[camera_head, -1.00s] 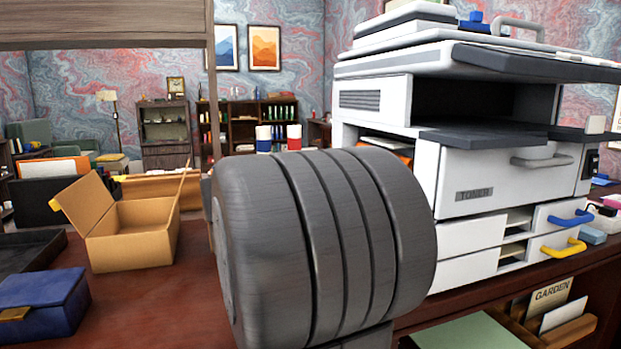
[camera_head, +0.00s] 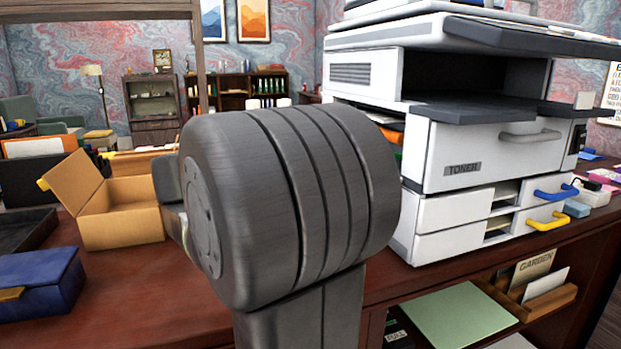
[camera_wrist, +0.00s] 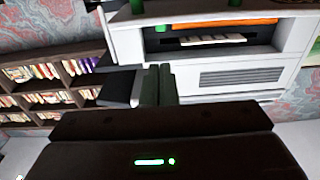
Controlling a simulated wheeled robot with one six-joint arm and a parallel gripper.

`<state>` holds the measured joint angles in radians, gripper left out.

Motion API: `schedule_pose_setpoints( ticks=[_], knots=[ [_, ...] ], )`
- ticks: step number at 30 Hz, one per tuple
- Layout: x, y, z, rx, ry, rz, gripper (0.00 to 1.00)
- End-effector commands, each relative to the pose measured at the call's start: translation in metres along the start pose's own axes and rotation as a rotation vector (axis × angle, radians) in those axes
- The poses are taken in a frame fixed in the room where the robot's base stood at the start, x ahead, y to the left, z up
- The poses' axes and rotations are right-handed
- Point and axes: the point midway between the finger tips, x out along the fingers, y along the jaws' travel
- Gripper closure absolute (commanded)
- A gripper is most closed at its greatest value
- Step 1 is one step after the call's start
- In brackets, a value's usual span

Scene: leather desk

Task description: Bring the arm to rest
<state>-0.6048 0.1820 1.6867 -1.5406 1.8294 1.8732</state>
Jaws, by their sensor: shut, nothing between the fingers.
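My gripper (camera_wrist: 158,72) shows in the wrist view, its two dark fingers together and empty. They point toward the white side of the printer (camera_wrist: 203,79), which appears upside down there, and touch nothing that I can make out. In the head view my dark grey arm joint fills the middle and hides the gripper. The printer (camera_head: 470,215) stands to the right of the arm in that view.
An open cardboard box (camera_head: 125,228) and a blue case (camera_head: 42,284) are on the desk (camera_head: 150,298) at left, beside a dark tray (camera_head: 22,232). A green sheet (camera_head: 468,318) and a wooden holder (camera_head: 545,302) are on a shelf below the printer.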

Motion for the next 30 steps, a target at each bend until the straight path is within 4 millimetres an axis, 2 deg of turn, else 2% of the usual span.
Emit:
schedule_pose_setpoints(
  ticks=[5, 21, 30],
  knots=[
    [0.017, 0.001, 0.002, 0.001, -0.002, 0.004, 1.00],
    [0.093, 0.000, 0.004, -0.003, -0.005, 0.005, 1.00],
    [0.120, -0.001, 0.004, -0.006, -0.006, 0.001, 1.00]
  ],
)
